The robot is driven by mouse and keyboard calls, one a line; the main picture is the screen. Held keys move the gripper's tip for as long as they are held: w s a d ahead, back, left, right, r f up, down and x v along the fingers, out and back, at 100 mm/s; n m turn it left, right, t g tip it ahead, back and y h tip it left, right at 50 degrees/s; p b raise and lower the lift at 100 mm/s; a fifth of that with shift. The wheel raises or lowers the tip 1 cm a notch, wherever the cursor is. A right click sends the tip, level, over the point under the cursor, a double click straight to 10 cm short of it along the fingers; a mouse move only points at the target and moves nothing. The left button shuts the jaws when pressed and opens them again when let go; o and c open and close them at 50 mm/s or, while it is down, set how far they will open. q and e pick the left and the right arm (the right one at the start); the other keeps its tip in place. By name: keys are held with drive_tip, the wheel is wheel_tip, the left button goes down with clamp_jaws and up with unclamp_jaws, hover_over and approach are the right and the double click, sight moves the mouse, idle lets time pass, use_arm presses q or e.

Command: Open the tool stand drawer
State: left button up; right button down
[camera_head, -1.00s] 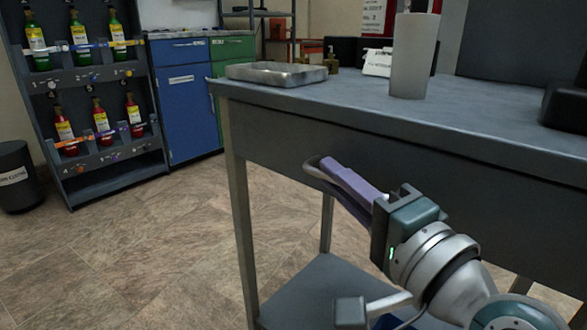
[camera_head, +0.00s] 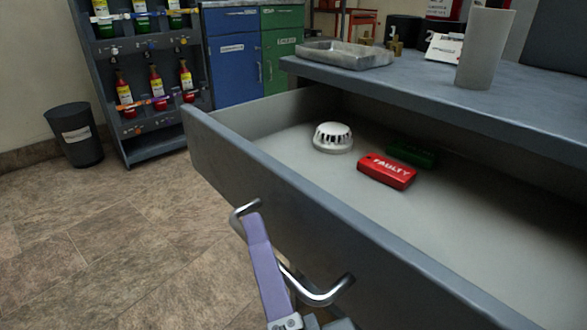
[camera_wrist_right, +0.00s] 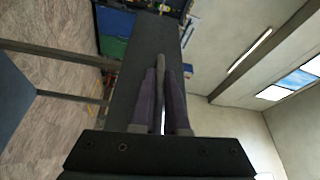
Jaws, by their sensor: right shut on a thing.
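The tool stand drawer (camera_head: 215,165) is pulled well out from under the grey tabletop (camera_head: 430,95) in the head view. Its curved metal handle (camera_head: 328,294) is on the front panel. My right gripper (camera_head: 254,228), with purple fingers, is shut on the handle. In the right wrist view the two fingers (camera_wrist_right: 162,90) close on the handle bar (camera_wrist_right: 160,68), with the dark drawer front (camera_wrist_right: 150,50) beyond. Inside the drawer lie a white round detector (camera_head: 333,137), a red block marked FAULTY (camera_head: 386,171) and a dark green block (camera_head: 411,153). My left gripper is not in view.
On the tabletop are a metal tray (camera_head: 345,56), a grey cylinder (camera_head: 484,50) and a small white sign (camera_head: 444,47). A bottle rack (camera_head: 155,148), a black bin (camera_head: 76,136) and blue and green cabinets stand behind. The floor left of the drawer is clear.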

drive_tip(key=shift+s+a, duration=0.6)
drive_tip(key=shift+a, duration=0.2)
drive_tip(key=c, duration=0.9)
unclamp_jaws()
drive_tip(key=p+v, duration=0.1)
drive_tip(key=v, duration=0.9)
